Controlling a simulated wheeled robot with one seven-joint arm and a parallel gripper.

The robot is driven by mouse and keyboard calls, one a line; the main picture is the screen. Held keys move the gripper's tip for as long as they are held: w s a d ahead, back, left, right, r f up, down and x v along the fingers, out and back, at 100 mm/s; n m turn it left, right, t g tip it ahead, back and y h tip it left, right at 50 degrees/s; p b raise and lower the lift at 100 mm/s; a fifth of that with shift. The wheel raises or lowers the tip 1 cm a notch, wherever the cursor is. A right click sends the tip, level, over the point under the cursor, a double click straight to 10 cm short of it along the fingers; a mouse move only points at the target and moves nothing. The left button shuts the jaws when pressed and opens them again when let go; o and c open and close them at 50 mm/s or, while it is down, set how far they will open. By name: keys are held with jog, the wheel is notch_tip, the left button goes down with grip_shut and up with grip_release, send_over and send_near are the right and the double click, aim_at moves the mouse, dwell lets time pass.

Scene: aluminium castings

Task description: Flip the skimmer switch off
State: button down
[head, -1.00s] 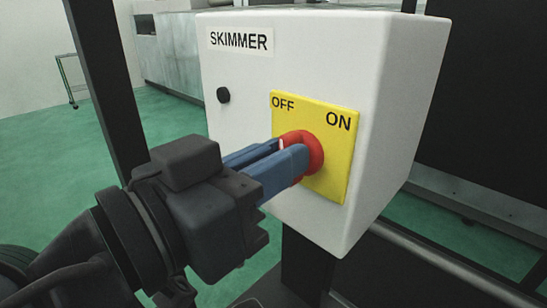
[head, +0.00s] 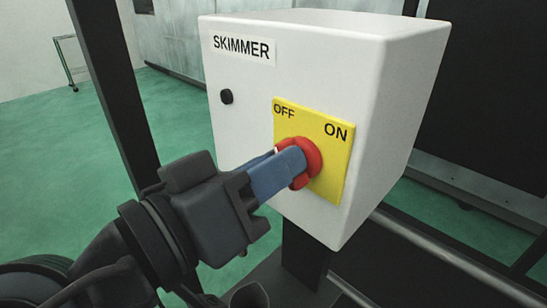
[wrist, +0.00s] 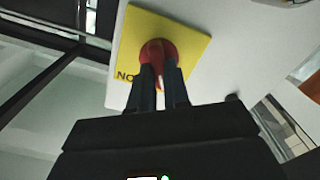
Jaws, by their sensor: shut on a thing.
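The skimmer switch is a red rotary knob (head: 312,156) on a yellow plate (head: 336,160) marked OFF at upper left and ON at upper right. The plate is on the front of a white box (head: 240,130) labelled SKIMMER. My gripper (head: 291,162) is shut on the knob's grip, its blue-grey fingers hiding much of it. A small white mark shows at the knob's left edge, below OFF; I cannot tell surely which way the knob points. In the wrist view the red knob (wrist: 158,50) sits between the two fingers, with the plate's lettering upside down.
A small black button (head: 227,97) is on the box, left of the plate. A dark post (head: 115,100) stands to the left, close behind my arm. A metal rail (head: 430,262) runs at lower right. Green floor is open at left.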

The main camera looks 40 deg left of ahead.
jog(key=c, duration=1.1)
grip_release()
jog(key=s+b, duration=0.1)
jog(key=s, duration=0.6)
jog(key=shift+s+a, duration=0.35)
jog(key=shift+s, duration=0.05)
